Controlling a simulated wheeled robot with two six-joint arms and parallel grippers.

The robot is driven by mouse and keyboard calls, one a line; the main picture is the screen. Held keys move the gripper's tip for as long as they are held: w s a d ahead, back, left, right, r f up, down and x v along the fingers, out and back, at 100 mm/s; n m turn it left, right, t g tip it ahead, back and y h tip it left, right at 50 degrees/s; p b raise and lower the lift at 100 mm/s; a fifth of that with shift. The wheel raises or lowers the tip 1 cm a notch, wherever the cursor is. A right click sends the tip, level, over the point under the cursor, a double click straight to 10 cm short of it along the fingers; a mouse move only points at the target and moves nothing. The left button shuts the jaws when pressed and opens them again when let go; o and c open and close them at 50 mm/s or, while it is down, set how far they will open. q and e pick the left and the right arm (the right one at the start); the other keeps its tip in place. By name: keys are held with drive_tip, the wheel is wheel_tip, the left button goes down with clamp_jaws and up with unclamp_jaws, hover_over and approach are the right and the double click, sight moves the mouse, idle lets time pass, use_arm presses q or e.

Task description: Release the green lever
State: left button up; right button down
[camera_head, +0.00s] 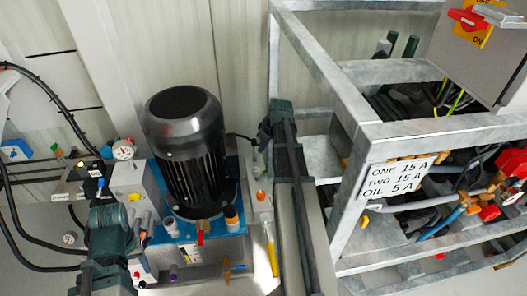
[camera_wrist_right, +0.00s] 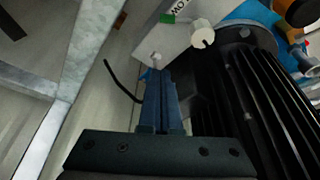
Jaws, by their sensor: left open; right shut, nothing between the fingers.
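I cannot clearly make out a green lever in either view. A green label (camera_wrist_right: 168,17) sits on a pale panel beside a white round knob (camera_wrist_right: 202,34) in the right wrist view. My right gripper (camera_wrist_right: 158,74) is shut and empty, with its fingertips by the edge of that panel; I cannot tell if they touch it. In the head view my right arm reaches up between the motor and the metal frame. My left gripper (camera_head: 100,196) is at the lower left, near the gauges and hoses; its fingers are small and hard to see.
A large black motor (camera_head: 187,150) stands on a blue base in the middle. A grey metal frame (camera_head: 345,215) with a white label stands to the right, holding hoses, fittings and two dark green upright cylinders (camera_head: 411,46). Black hoses (camera_head: 50,268) loop at the left.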

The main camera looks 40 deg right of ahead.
sight(262, 174)
drive_tip(key=b+x, duration=0.8)
drive_tip(key=x, duration=0.1)
drive_tip(key=shift+f, duration=0.1)
drive_tip(key=s, duration=0.3)
drive_tip(key=shift+s+d+f, duration=0.1)
drive_tip(key=shift+s, duration=0.25)
drive_tip(key=shift+s+d, duration=0.1)
drive_tip(key=shift+s, duration=0.1)
